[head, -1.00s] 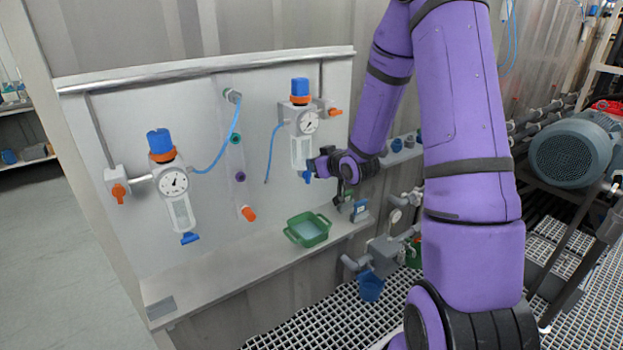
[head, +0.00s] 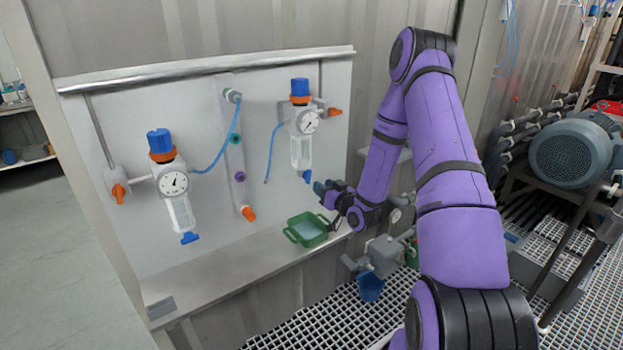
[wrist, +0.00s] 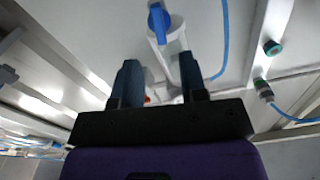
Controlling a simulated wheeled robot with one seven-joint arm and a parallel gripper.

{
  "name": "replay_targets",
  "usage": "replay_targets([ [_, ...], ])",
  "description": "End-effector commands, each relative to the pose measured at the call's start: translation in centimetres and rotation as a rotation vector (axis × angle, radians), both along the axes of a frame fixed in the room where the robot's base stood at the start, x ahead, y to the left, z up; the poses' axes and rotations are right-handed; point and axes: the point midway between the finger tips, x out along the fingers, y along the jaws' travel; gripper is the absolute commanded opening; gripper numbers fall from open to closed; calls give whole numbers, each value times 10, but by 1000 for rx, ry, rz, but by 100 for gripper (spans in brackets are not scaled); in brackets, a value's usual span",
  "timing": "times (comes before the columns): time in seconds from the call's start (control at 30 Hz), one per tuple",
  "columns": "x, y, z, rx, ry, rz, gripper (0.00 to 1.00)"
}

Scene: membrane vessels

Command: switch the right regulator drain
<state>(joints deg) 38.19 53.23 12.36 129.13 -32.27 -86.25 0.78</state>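The right regulator (head: 302,148) hangs on the white panel, with a blue knob on top, an orange ring, a round gauge and a clear bowl. Its blue drain (head: 307,177) is at the bottom of the bowl and looks narrow from here, while the left regulator's drain (head: 189,238) looks wide. In the wrist view, the blue drain (wrist: 158,22) shows beyond the fingertips, apart from them. My gripper (head: 321,189) is just below and right of the drain, with nothing held. Its two dark fingers stand apart in the wrist view (wrist: 158,75).
The left regulator (head: 174,185) is on the same panel. A green tub (head: 307,229) sits on the shelf below my gripper. A blue hose (head: 271,150) hangs left of the right regulator.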

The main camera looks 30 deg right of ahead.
Motion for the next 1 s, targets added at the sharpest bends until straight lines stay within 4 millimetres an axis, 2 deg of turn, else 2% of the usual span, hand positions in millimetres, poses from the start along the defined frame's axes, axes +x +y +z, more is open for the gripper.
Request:
replay_targets([
  [0.2,39,2,0,-1,0,1,39],
  [0.4,63,2,0,-1,0,0,39],
  [0.6,72,3,0,-1,2,0,39],
  [0.83,72,2,0,0,2,-1,39],
  [0.87,72,2,0,0,2,-1,35],
  [1.0,72,2,0,0,2,-1,3],
])
